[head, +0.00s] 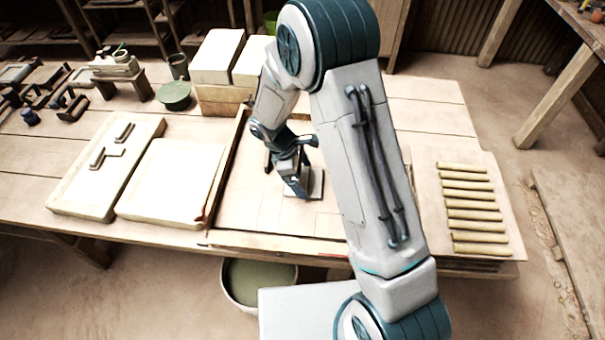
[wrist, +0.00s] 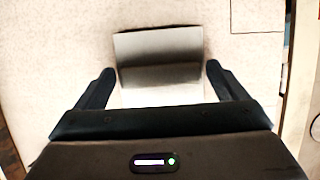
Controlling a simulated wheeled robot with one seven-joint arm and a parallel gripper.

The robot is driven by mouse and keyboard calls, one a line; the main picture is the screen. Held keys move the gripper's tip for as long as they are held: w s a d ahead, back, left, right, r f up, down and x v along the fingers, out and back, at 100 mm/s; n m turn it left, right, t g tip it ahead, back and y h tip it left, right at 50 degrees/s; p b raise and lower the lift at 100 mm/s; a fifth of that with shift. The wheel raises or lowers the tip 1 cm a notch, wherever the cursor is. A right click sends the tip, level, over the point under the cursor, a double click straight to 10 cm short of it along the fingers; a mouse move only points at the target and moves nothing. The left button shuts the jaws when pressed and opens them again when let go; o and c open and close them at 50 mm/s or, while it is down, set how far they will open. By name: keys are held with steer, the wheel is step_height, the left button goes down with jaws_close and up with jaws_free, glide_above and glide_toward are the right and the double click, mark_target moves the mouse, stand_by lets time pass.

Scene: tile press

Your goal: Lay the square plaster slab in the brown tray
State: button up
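A small square pale slab (wrist: 160,44), which looks like the plaster slab, lies flat on a pale surface between my fingers in the wrist view. A dark shadow band crosses it. In the head view its edge (head: 317,184) shows beside my gripper (head: 299,190), which points down and hides most of it. My gripper (wrist: 160,72) is open, one finger on each side of the slab, with a narrow gap at both sides. The brown wooden-rimmed tray (head: 229,165) surrounds this pale area in the head view; my arm hides much of its right part.
A large white slab (head: 172,182) and a board with handled tools (head: 80,190) lie to the left. White blocks (head: 215,57) stand behind. Several yellowish rods (head: 470,210) lie on a board at right. A bucket (head: 258,280) stands below the table's front edge.

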steer(key=shift+r, duration=0.25)
steer(key=s+b+v, duration=0.1)
steer(key=v, duration=1.1)
steer(key=s+d+r+m+t+y, duration=0.1)
steer(key=s+d+r+m+y, duration=0.1)
steer(key=s+d+r+m, duration=0.6)
steer(key=s+d+r+m+t, duration=0.1)
steer(key=s+d+m, duration=0.1)
steer(key=s, duration=0.1)
steer(key=s+d+r+m+t+y, duration=0.1)
steer(key=s+d+r+m, duration=0.1)
steer(key=s+m, duration=0.1)
steer(key=s+d+r+m+t+y, duration=0.1)
steer(key=s+d+r+m, duration=0.1)
steer(key=s, duration=0.2)
steer(key=shift+d+m, duration=0.35)
steer(key=shift+m, duration=0.05)
